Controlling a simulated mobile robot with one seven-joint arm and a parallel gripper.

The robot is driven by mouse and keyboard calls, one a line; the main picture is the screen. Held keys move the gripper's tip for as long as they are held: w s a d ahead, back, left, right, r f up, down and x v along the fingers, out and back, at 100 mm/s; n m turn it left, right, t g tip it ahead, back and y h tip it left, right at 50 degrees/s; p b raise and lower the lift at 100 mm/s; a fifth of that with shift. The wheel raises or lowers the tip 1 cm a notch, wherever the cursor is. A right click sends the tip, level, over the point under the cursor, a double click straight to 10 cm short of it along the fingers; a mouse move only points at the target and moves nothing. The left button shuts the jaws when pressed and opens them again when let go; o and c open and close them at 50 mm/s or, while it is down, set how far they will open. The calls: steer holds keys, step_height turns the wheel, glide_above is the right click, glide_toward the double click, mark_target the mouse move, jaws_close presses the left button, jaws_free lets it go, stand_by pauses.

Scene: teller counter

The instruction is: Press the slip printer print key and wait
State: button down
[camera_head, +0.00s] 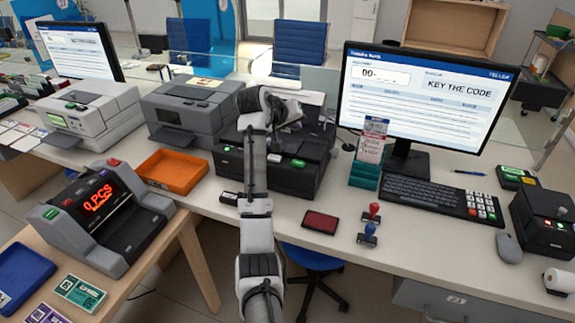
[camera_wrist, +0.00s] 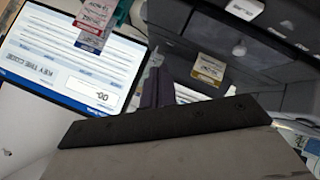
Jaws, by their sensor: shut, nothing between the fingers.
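A black desktop machine (camera_head: 262,174), which looks like the slip printer, stands on the counter at the middle of the head view. It has a green key (camera_head: 298,163) and a pale key beside it on its front face. My arm reaches up in front of it and bends over its top. My gripper (camera_head: 290,122) is shut and empty above the machine's back part. Its fingertips are hard to make out there, and no touch on the green key shows. In the wrist view my gripper (camera_wrist: 152,85) partly covers the scene.
A monitor (camera_head: 425,100) and keyboard (camera_head: 432,197) stand to the right, with a teal slip holder (camera_head: 365,175) between monitor and machine. A grey printer (camera_head: 185,115) and orange tray (camera_head: 172,172) are left.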

steer(key=shift+s+d+f+g, duration=0.3)
steer(key=shift+d+f+g, duration=0.1)
steer(key=shift+f, duration=0.15)
steer(key=shift+f, duration=0.15)
steer(key=b, duration=0.7)
glide_above(296, 165)
step_height(296, 165, down, 8)
steer(key=shift+w+r, duration=0.1)
steer(key=shift+r, duration=0.15)
steer(key=shift+f, duration=0.45)
steer(key=shift+f, duration=0.15)
stand_by(0.8)
steer(key=shift+f+p, duration=0.3)
